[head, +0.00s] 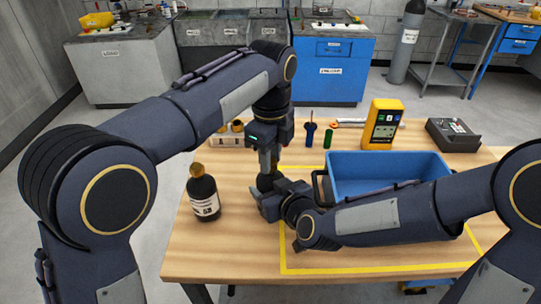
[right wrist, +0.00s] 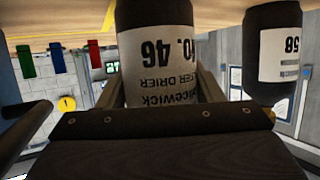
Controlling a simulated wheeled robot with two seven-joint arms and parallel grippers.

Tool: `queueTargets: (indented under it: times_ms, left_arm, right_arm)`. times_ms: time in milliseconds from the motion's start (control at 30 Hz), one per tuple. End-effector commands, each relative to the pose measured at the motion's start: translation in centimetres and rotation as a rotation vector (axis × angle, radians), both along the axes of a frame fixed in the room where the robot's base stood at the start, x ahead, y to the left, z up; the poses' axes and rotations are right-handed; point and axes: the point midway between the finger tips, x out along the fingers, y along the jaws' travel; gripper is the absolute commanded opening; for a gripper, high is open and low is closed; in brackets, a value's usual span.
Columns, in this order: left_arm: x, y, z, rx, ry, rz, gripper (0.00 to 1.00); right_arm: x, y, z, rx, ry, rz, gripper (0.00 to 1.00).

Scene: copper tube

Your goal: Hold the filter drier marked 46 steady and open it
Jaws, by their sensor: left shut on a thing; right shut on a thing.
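The filter drier marked 46 (right wrist: 158,62) is a dark cylinder with a white label, upside down in the right wrist view. My right gripper (right wrist: 160,95) is shut around its labelled body, one finger on each side. In the head view only a dark part of this drier (head: 267,182) shows between my arms. My left gripper (head: 267,160) points straight down from above and is shut on the top end of the drier. The cap is hidden by the fingers. A second dark drier marked 58 (right wrist: 273,50) stands apart to the left in the head view (head: 204,195), upright with a brass-coloured top.
A blue bin (head: 385,168) stands close right of the grippers, partly behind my right arm. A yellow meter (head: 383,125), a grey box (head: 452,134), a small rack (head: 228,139) and coloured tools (head: 310,134) line the back. Yellow tape (head: 284,240) marks the table; its front left is clear.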

Motion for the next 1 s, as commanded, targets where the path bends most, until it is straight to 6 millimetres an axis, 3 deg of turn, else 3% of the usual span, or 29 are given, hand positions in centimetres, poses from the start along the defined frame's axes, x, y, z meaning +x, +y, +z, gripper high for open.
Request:
queueTargets:
  times_ms: [1000]
  left_arm:
    - [0.05,-0.05,0.17,-0.001,-0.004,2.644,0.01]
  right_arm:
    - [-0.01,0.0,0.0,0.0,0.0,0.0,0.0]
